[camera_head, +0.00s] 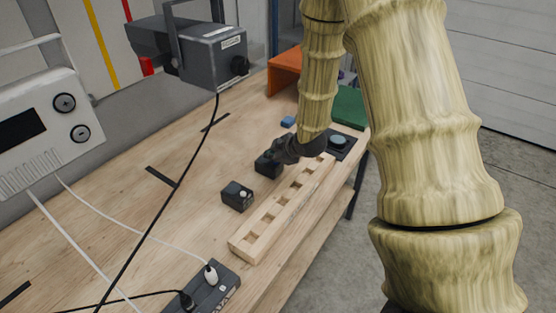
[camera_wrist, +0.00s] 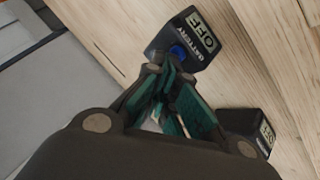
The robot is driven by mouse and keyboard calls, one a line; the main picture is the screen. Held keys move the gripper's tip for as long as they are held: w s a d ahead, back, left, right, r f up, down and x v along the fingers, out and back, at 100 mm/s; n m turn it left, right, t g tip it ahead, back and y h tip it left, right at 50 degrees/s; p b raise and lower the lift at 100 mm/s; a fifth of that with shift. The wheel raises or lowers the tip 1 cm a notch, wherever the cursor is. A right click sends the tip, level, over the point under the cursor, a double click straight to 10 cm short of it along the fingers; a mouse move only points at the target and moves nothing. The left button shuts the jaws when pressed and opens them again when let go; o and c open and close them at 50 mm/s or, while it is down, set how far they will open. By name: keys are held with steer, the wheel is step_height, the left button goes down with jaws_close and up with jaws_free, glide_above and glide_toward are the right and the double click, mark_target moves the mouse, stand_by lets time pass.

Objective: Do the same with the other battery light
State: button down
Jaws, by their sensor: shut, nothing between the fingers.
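Two small black battery boxes stand on the wooden bench. The nearer one (camera_head: 237,195) has a pale round spot on its face. The farther one (camera_head: 268,164) is partly hidden beside my gripper (camera_head: 282,153). In the wrist view, one box (camera_wrist: 190,38) carries the words BATTERY and OFF and has a blue button at its edge. The other box (camera_wrist: 262,128), also marked OFF, is partly covered by a finger. My gripper (camera_wrist: 162,72) is shut and empty, its fingertips close to the blue button. I cannot tell whether they touch it.
A wooden rack with square holes (camera_head: 285,208) lies beside the boxes along the bench edge. A power strip (camera_head: 214,290) with plugs is in front. A grey lamp-like device (camera_head: 205,55) trails a black cable. A black pad with a round teal top (camera_head: 339,141) is behind.

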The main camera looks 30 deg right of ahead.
mark_target(274, 164)
steer(key=shift+r, duration=0.1)
stand_by(0.3)
steer(key=shift+w+r+p, duration=0.1)
steer(key=shift+r+p, duration=0.2)
steer(key=shift+p, duration=0.05)
steer(key=shift+r, duration=0.15)
steer(key=shift+r+p, duration=0.2)
steer(key=shift+p, duration=0.1)
step_height(274, 164, up, 5)
steer(key=p, duration=0.3)
steer(key=shift+r+p, duration=0.15)
steer(key=shift+p, duration=0.25)
